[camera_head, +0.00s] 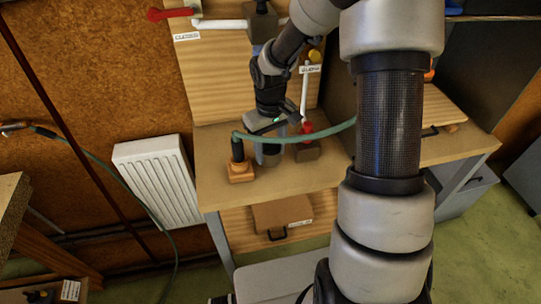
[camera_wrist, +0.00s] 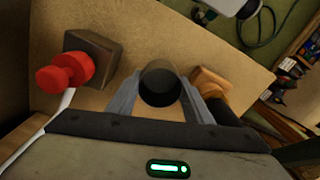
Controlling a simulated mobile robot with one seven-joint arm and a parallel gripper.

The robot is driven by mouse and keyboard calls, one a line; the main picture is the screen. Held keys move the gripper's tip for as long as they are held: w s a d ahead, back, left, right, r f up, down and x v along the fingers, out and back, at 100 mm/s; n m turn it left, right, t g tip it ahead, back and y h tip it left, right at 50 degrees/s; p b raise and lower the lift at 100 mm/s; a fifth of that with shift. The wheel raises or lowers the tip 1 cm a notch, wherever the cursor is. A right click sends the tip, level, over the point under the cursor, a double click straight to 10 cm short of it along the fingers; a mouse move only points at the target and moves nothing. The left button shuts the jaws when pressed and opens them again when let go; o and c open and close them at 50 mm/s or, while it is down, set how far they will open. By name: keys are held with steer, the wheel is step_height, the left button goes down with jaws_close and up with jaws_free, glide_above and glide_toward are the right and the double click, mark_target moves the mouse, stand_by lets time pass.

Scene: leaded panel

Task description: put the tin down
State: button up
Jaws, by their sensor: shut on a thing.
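The tin is a small dark-topped grey cylinder. It stands upright between the fingers of my gripper (camera_wrist: 160,98) in the wrist view (camera_wrist: 161,84). In the head view the tin (camera_head: 269,157) shows below my gripper (camera_head: 268,147), over the wooden bench top (camera_head: 215,150). My gripper is shut on the tin, one finger on each side. I cannot tell whether the tin's base touches the bench. Its lower part is partly hidden by the fingers.
An orange block with a black handle (camera_head: 240,172) stands left of the tin in the head view. A dark block with a red knob (camera_head: 307,150) stands to its right. Bare bench lies in front.

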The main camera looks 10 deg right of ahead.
steer(key=shift+f, duration=1.15)
steer(key=shift+f, duration=0.25)
steer(key=o, duration=1)
steer(key=shift+r, duration=0.1)
steer(key=shift+o, duration=0.2)
